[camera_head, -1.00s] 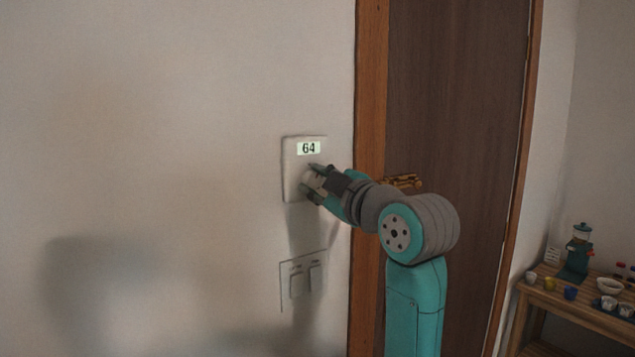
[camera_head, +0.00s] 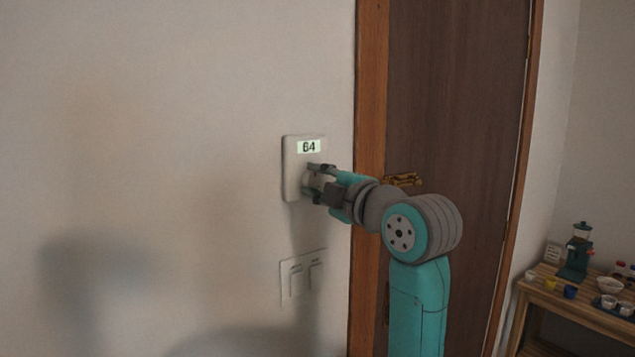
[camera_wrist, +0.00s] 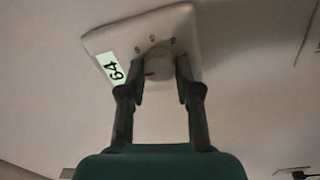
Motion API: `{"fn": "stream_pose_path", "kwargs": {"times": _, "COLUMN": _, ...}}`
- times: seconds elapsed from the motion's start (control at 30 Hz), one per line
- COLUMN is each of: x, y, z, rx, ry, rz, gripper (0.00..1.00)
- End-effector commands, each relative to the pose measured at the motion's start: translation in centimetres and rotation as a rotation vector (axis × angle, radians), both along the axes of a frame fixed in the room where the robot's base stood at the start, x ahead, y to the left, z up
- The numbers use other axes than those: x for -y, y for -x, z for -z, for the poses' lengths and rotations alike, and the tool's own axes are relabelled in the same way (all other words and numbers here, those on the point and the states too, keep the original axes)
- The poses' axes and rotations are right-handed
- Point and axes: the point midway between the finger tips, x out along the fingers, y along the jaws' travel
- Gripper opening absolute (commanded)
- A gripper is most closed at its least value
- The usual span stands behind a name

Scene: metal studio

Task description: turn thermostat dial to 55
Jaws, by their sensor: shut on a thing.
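The thermostat (camera_head: 292,172) is a pale box on the wall left of the door frame. It also shows in the wrist view (camera_wrist: 105,42). Its lit display (camera_head: 309,147) reads 64. The round white dial (camera_wrist: 158,66) sits on its face, with a small red mark at its left and small dark marks along the edge opposite my gripper. My gripper (camera_head: 314,181) is at the dial, and in the wrist view its two fingers (camera_wrist: 161,76) are shut on the dial from both sides. In the head view the fingers hide much of the dial.
A switch plate (camera_head: 303,278) is on the wall below the thermostat. To the right are a wooden door frame (camera_head: 370,90), a dark door (camera_head: 455,100) and a brass handle (camera_head: 402,180). A wooden table (camera_head: 575,308) with cups and a grinder stands at far right.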

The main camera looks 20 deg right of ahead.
Motion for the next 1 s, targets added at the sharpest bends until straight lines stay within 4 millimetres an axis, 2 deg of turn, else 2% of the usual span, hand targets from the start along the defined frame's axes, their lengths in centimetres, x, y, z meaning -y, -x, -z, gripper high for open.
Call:
{"fn": "stream_pose_path", "kwargs": {"times": 0.27, "x": -0.1, "y": 0.0, "z": 0.1, "rx": -0.003, "ry": 0.001, "rz": -0.002, "gripper": 0.00}}
{"fn": "stream_pose_path", "kwargs": {"times": 0.3, "x": -0.1, "y": 0.0, "z": 0.1, "rx": -0.003, "ry": 0.001, "rz": -0.002, "gripper": 0.43}}
{"fn": "stream_pose_path", "kwargs": {"times": 0.37, "x": -0.1, "y": 0.0, "z": 0.1, "rx": -0.003, "ry": 0.001, "rz": -0.002, "gripper": 0.58}}
{"fn": "stream_pose_path", "kwargs": {"times": 0.77, "x": 0.1, "y": 0.5, "z": 0.1, "rx": -0.001, "ry": 0.000, "rz": 0.000, "gripper": 0.58}}
{"fn": "stream_pose_path", "kwargs": {"times": 0.87, "x": 0.5, "y": 1.5, "z": 0.1, "rx": 0.001, "ry": 0.001, "rz": 0.000, "gripper": 0.58}}
{"fn": "stream_pose_path", "kwargs": {"times": 1.0, "x": 1.2, "y": 4.0, "z": 0.3, "rx": 0.001, "ry": 0.001, "rz": 0.002, "gripper": 0.58}}
